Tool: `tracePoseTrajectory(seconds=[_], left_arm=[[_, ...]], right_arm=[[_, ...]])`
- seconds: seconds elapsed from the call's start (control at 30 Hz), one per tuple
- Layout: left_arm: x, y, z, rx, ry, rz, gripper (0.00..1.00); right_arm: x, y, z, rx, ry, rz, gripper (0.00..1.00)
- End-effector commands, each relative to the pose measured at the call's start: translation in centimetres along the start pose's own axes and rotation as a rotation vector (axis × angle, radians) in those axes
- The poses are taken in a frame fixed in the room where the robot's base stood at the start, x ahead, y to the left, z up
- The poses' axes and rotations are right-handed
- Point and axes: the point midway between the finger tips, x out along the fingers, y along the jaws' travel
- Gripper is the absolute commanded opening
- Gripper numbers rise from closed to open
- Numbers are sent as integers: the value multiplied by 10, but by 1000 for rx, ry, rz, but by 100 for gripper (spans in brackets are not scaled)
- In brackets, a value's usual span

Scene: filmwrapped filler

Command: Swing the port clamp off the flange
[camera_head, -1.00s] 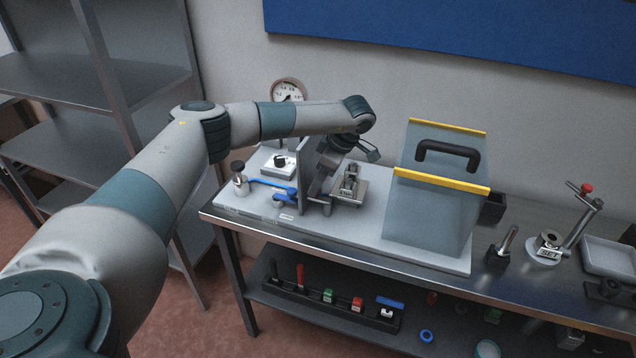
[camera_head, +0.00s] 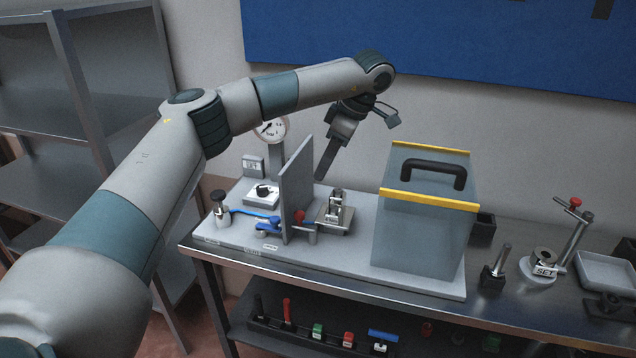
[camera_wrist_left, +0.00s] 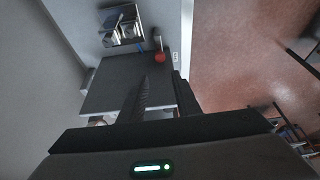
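The upright grey plate (camera_head: 297,190) stands on the white base board. A small grey fitting with a red knob (camera_head: 298,216), which looks like the port clamp, sits low at its right face. The red knob also shows in the left wrist view (camera_wrist_left: 160,57), beyond my fingertips. I cannot make out the flange or whether the clamp lies on it. My left gripper (camera_head: 323,168) hangs above and right of the plate, apart from the knob. Its two fingers (camera_wrist_left: 162,80) are spread with nothing between them. My right gripper is not in view.
A small metal fixture (camera_head: 336,208) stands right of the plate. Left of it are a blue-handled valve (camera_head: 262,222) and a gauge (camera_head: 270,129). A clear box with yellow edges and a black handle (camera_head: 432,172) stands to the right.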

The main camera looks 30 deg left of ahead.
Motion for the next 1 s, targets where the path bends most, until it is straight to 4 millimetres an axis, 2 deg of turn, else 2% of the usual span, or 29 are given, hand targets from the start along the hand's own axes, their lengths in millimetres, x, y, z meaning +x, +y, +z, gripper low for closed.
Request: tracePoseTrajectory(seconds=[0.23,1.0], left_arm=[[-14,0,-1,-2,0,0,30],[-14,0,0,-1,0,-1,30]], right_arm=[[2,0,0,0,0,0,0],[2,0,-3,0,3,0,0]])
